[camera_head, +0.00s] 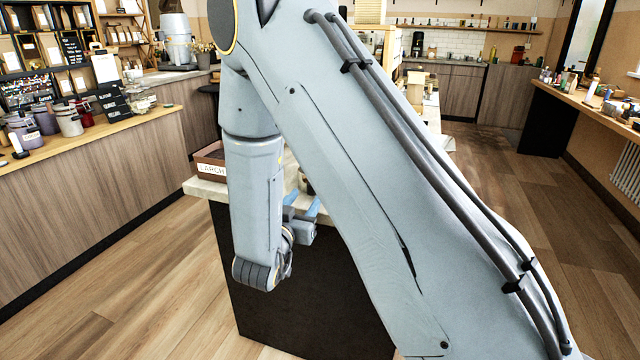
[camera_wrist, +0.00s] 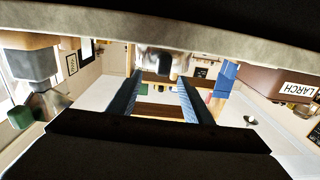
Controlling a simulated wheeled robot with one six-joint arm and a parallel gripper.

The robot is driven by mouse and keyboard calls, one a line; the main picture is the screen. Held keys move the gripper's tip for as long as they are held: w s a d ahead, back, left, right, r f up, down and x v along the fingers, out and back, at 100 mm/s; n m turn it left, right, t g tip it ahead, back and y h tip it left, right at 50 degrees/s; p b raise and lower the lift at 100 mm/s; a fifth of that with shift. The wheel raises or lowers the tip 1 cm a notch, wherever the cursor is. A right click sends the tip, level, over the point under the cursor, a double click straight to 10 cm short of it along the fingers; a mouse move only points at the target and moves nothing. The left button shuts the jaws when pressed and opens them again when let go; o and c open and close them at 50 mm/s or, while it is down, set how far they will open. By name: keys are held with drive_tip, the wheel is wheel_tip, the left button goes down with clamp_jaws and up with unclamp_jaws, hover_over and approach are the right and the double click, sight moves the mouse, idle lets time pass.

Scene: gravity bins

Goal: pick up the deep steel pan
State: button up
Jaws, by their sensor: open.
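My gripper (camera_head: 303,204) hangs low beside the front edge of the island worktop in the head view, its blue fingers apart and empty. The fingers also show in the wrist view (camera_wrist: 159,97), with a gap between them. Beyond them in the wrist view is a small shiny thing with a dark part (camera_wrist: 163,62). It may be the deep steel pan, but it is too small and cut off to tell. In the head view my arm covers most of the worktop, and I cannot make out the pan there.
A brown box marked LARCH (camera_head: 210,160) stands on the worktop's left end (camera_head: 204,187), and shows in the wrist view (camera_wrist: 262,82). The island's dark front panel (camera_head: 290,290) is close to my gripper. A wooden counter with jars (camera_head: 70,122) runs along the left. Floor is clear between.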

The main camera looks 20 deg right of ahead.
sight(311, 197)
drive_tip(key=x, duration=0.3)
drive_tip(key=p+x, duration=0.1)
drive_tip(key=x, duration=0.2)
drive_tip(key=shift+w+a, duration=0.1)
drive_tip(key=shift+w, duration=0.35)
clamp_jaws()
